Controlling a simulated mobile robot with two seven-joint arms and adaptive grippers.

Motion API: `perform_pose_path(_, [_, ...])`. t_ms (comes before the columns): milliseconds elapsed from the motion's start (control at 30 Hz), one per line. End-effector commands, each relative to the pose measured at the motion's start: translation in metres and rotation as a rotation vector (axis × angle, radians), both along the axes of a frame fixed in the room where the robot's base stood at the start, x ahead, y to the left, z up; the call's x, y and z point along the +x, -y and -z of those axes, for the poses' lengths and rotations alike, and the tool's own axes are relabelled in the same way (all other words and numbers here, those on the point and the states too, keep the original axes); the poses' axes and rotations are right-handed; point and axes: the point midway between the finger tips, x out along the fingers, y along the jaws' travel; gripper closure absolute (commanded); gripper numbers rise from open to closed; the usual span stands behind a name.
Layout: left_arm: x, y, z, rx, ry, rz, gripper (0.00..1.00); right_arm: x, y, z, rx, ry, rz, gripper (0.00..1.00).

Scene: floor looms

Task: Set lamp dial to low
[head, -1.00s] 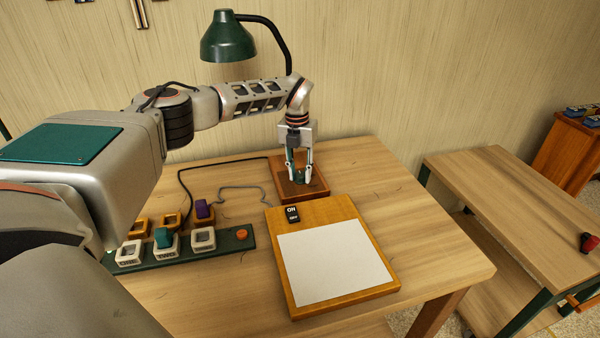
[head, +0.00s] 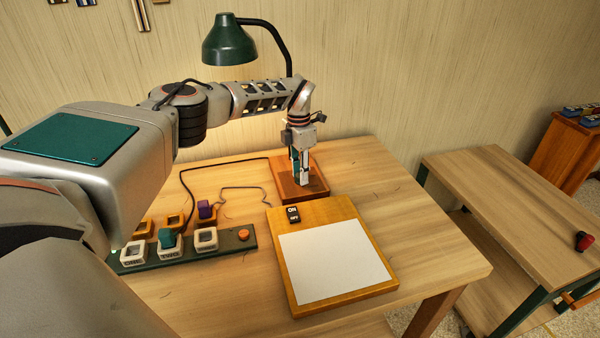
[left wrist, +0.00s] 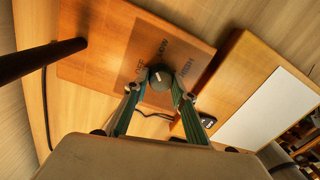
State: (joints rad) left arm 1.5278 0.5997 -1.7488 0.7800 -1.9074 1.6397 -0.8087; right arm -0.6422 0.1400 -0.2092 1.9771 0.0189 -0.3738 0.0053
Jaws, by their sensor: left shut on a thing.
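The green desk lamp (head: 229,41) stands at the back of the table, with its shade above my left arm. Its wooden base (head: 320,178) carries a dark round dial (left wrist: 160,78), shown in the left wrist view. The words OFF, LOW and HIGH are printed in an arc around the dial, with LOW in the middle. My left gripper (head: 301,178) points down at the base and is shut on the dial, one finger on each side. The dial has a small pale mark; which word it points at is hard to tell. My right gripper is out of view.
A wooden board with a white sheet (head: 335,268) and an ON/OFF switch (head: 293,214) lies in front of the base. A green strip with several square sockets (head: 236,243) is at left. A cord runs behind it. The table's right side is clear.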

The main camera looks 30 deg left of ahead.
Motion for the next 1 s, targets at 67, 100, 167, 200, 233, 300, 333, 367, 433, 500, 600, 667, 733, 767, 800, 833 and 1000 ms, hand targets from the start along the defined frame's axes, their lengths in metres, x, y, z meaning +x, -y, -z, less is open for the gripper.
perform_pose_path(67, [0.0006,-0.0001,-0.0003,0.0,0.001,0.068,0.96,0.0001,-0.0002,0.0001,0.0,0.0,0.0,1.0])
perform_pose_path(100, [0.0008,0.0,-0.0002,0.001,0.001,0.102,0.96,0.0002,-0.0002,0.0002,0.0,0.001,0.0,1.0])
perform_pose_path(167, [0.0009,-0.0002,-0.0001,0.001,0.0,0.154,0.96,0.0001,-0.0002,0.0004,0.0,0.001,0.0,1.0])
perform_pose_path(200, [0.0011,-0.0003,-0.0002,0.001,0.001,0.186,0.96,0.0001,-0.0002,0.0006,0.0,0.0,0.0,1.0])
perform_pose_path(233, [0.0011,-0.0003,-0.0002,0.001,0.001,0.21,0.96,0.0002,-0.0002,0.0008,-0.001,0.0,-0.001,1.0])
perform_pose_path(300, [0.0013,-0.0003,-0.0003,0.001,0.002,0.26,0.96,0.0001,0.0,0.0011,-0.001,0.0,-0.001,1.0])
perform_pose_path(333, [0.0014,-0.0003,-0.0004,0.001,0.001,0.28,0.96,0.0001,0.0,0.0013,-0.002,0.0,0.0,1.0])
perform_pose_path(367, [0.0015,-0.0003,-0.0005,0.001,0.001,0.299,0.96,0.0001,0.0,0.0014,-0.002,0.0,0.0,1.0])
perform_pose_path(433, [0.0014,-0.0002,-0.0004,0.0,0.002,0.339,0.96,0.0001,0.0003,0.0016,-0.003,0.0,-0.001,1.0])
perform_pose_path(500, [0.0014,-0.0002,-0.0003,0.0,0.001,0.372,0.96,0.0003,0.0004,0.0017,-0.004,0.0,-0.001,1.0])
perform_pose_path(600, [0.0014,-0.0002,-0.0002,0.0,0.001,0.411,0.96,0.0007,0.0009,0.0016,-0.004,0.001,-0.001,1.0])
perform_pose_path(667, [0.0014,-0.0002,-0.0003,0.001,0.001,0.428,0.96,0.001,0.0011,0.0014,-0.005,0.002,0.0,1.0])
perform_pose_path(733, [0.0014,-0.0002,-0.0003,-0.001,0.001,0.444,0.96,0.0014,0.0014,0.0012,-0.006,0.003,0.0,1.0])
perform_pose_path(767, [0.0014,-0.0002,-0.0003,0.0,0.0,0.449,0.96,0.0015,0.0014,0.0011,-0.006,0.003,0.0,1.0])
perform_pose_path(800, [0.0014,-0.0002,-0.0004,0.0,0.0,0.454,0.96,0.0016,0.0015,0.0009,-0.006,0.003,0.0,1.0])
perform_pose_path(833, [0.0014,-0.0002,-0.0004,0.0,0.001,0.457,0.96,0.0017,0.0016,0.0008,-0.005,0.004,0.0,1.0])
perform_pose_path(1000, [0.0015,0.0,-0.0005,-0.001,0.001,0.464,0.96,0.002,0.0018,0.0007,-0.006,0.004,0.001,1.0])
